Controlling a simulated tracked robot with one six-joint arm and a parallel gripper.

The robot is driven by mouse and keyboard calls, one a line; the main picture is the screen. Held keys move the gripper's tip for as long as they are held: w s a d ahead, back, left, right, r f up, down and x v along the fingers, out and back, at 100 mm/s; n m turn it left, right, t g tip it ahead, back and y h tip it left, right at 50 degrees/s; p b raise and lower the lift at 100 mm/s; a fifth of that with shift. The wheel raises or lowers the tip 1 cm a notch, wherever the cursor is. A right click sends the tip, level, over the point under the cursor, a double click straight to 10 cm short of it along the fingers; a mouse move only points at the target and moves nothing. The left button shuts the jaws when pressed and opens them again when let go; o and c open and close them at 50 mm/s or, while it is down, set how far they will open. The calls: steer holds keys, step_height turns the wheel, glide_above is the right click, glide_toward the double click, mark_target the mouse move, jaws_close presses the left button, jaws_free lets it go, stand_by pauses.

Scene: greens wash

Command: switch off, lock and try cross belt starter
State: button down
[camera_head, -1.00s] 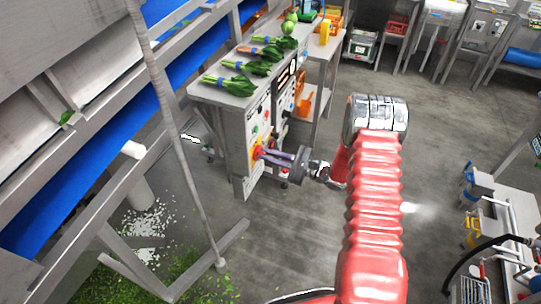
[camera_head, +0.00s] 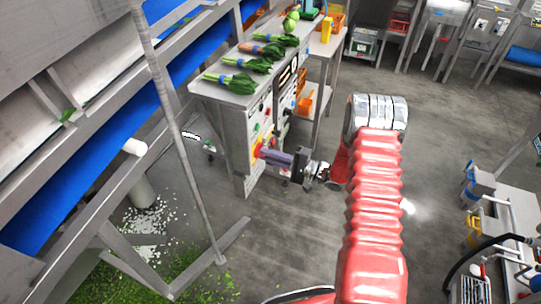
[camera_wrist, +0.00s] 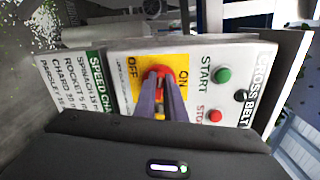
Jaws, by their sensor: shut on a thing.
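The cross belt starter (camera_wrist: 215,55) is a pale panel on the side of the steel bench, shown turned sideways in the wrist view. It has a green START button (camera_wrist: 223,75), a red STOP button (camera_wrist: 215,115) and a small black knob (camera_wrist: 240,95). Its red rotary handle (camera_wrist: 166,70) sits on a yellow plate (camera_wrist: 138,69) marked OFF and ON. My gripper (camera_wrist: 160,78) is shut on this handle, and the fingers cover much of it. Which mark the handle points to is hard to tell. In the head view my gripper (camera_head: 262,152) reaches the panel from the right.
Bunched greens (camera_head: 240,83) lie on the bench top (camera_head: 215,92) above the panel. A speed chart (camera_wrist: 72,82) is beside the starter. A sloping frame post (camera_head: 180,130) stands left of the bench. A cart (camera_head: 500,210) is at lower right. The floor between is open.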

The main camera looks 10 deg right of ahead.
steer(key=shift+s+a+f+n, duration=0.1)
steer(key=shift+a+f+n, duration=0.05)
steer(key=shift+n, duration=0.45)
steer(key=shift+s+a+f+n, duration=0.1)
steer(key=shift+f+n, duration=0.05)
steer(key=shift+n, duration=0.45)
steer(key=c, duration=2.1)
jaws_free()
steer(key=shift+o, duration=1.4)
steer(key=shift+d, duration=0.1)
steer(key=shift+w+r, duration=0.1)
steer(key=shift+d, duration=0.1)
steer(key=v, duration=1.3)
steer(key=shift+s+d, duration=0.25)
